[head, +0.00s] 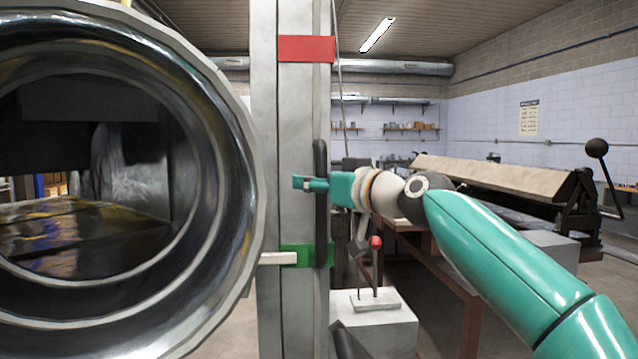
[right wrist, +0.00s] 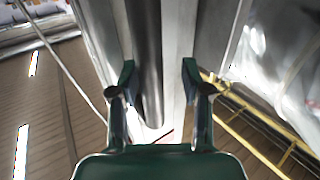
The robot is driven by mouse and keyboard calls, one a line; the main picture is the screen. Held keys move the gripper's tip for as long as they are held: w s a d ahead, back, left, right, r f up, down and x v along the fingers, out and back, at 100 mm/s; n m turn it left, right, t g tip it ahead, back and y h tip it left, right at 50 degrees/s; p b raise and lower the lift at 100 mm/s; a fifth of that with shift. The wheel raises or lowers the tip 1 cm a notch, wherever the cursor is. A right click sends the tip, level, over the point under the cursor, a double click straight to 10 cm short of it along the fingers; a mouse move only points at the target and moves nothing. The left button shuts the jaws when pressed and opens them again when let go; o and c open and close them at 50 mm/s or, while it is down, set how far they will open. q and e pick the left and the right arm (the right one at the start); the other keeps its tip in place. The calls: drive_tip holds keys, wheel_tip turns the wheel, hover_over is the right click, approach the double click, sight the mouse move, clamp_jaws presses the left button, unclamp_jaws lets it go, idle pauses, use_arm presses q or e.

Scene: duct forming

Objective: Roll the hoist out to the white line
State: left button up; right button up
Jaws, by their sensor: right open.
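The hoist shows as a tall grey metal mast (head: 290,120) with a red band (head: 306,49) high up and a green band (head: 305,255) lower down. A black upright handle (head: 321,235) runs along its right side. My right gripper (head: 303,183) is open at the handle's height, its fingers pointing left across it. In the right wrist view, a dark rounded bar (right wrist: 147,60) and the pale mast (right wrist: 178,50) lie between the spread fingers (right wrist: 160,78). I cannot tell whether the fingers touch the handle. No white floor line shows. My left gripper is out of view.
A large round shiny metal duct (head: 228,180) fills the left, close to the mast. A grey box with a red-knobbed lever (head: 375,300) stands right of the mast's foot. A long workbench machine (head: 500,177) with a black ball lever (head: 597,149) stands at the right.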

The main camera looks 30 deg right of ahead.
drive_tip(key=shift+s, duration=0.1)
drive_tip(key=s+d, duration=0.1)
drive_tip(key=s, duration=1)
drive_tip(key=shift+s+d, duration=0.25)
drive_tip(key=shift+s, duration=0.1)
drive_tip(key=shift+f, duration=0.15)
